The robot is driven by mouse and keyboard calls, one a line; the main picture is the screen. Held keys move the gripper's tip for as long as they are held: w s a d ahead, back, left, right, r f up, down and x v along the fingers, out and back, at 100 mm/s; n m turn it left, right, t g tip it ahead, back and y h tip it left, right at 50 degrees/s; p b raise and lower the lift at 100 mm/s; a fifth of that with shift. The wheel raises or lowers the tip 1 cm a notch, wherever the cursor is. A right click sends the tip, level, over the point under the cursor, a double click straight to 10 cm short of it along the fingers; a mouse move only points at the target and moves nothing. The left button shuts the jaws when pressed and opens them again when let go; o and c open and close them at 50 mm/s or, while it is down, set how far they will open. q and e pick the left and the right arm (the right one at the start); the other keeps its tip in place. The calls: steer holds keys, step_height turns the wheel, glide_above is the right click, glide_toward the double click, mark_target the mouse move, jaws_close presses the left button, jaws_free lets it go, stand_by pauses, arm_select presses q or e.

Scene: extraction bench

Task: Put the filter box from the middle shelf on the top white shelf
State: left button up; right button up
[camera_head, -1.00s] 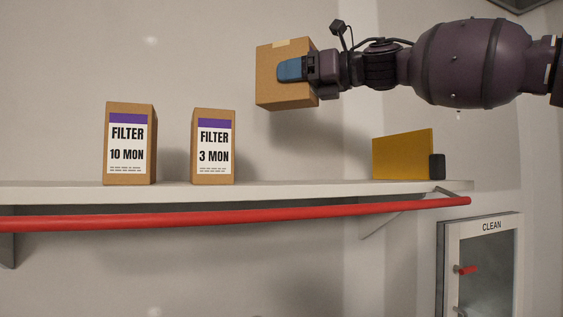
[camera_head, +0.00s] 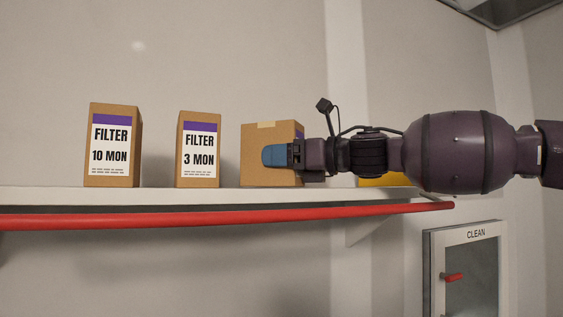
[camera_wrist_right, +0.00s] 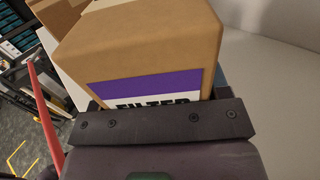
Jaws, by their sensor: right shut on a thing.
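My right gripper (camera_head: 285,157) is shut on a brown cardboard filter box (camera_head: 258,140). The box is upright, with its lower edge at the level of the top white shelf (camera_head: 235,195); I cannot tell for sure whether it touches. In the right wrist view the held filter box (camera_wrist_right: 140,45) shows a purple band and part of the word FILTER, the rest hidden by the gripper (camera_wrist_right: 160,122). To its left on the shelf stand the FILTER 3 MON box (camera_head: 199,150) and the FILTER 10 MON box (camera_head: 113,145). My left gripper is not in view.
A red rail (camera_head: 200,219) runs along the shelf's front. A yellow object (camera_head: 385,180) at the shelf's right end is mostly hidden behind my right arm. A cabinet marked CLEAN (camera_head: 470,237) is at lower right. A narrow gap separates the held box from the 3 MON box.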

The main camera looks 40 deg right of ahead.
steer(key=shift+a, duration=0.1)
steer(key=shift+f, duration=0.1)
steer(key=shift+f, duration=0.15)
steer(key=o, duration=1)
steer(key=shift+r, duration=0.2)
